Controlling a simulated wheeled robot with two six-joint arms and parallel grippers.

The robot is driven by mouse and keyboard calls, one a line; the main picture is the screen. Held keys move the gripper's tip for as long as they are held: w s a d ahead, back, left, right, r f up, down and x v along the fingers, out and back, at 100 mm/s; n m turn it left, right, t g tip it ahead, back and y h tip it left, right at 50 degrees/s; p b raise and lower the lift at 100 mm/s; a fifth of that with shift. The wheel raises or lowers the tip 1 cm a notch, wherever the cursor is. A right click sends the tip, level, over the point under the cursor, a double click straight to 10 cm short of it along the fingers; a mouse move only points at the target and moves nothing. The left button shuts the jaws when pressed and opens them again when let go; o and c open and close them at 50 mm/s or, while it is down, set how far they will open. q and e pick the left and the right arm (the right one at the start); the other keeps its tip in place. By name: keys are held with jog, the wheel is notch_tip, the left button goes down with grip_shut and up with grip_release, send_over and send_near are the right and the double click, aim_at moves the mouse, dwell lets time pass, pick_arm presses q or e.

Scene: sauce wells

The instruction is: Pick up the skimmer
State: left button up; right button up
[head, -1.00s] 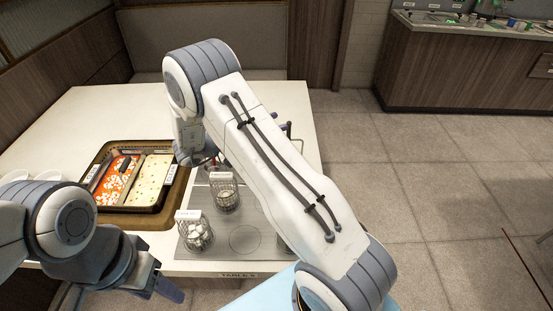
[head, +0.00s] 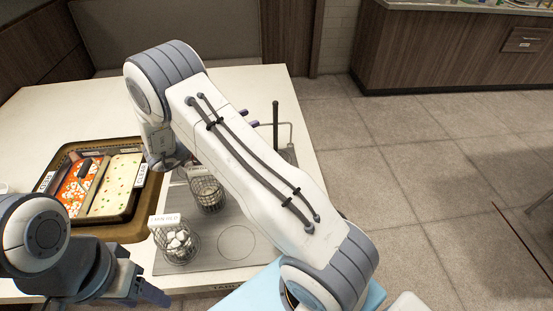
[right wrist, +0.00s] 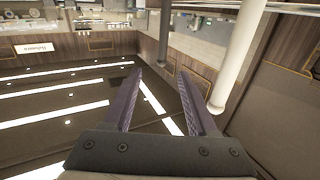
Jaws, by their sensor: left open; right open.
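I cannot make out the skimmer for certain. A dark upright rod (head: 275,124) stands beyond my right arm at the table's right side, and its lower part is hidden, so I cannot tell whether it is the skimmer's handle. My left gripper (head: 150,290) is open and empty at the table's front edge, lower left.
Two wire baskets, the front one (head: 176,243) holding white pieces and the rear one (head: 207,192), stand on a grey plate (head: 236,242). A brown tray (head: 128,231) with red and pale sections lies left. My right arm hides much of the table's middle. Open floor lies right.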

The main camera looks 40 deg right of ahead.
aim_at(276, 119)
jog(key=d, duration=0.5)
jog(key=shift+s+p, duration=0.25)
jog(key=shift+p, duration=0.15)
jog(key=d+p, duration=0.1)
jog(key=d, duration=0.4)
jog(key=shift+d, duration=0.25)
grip_shut()
dwell(0.7)
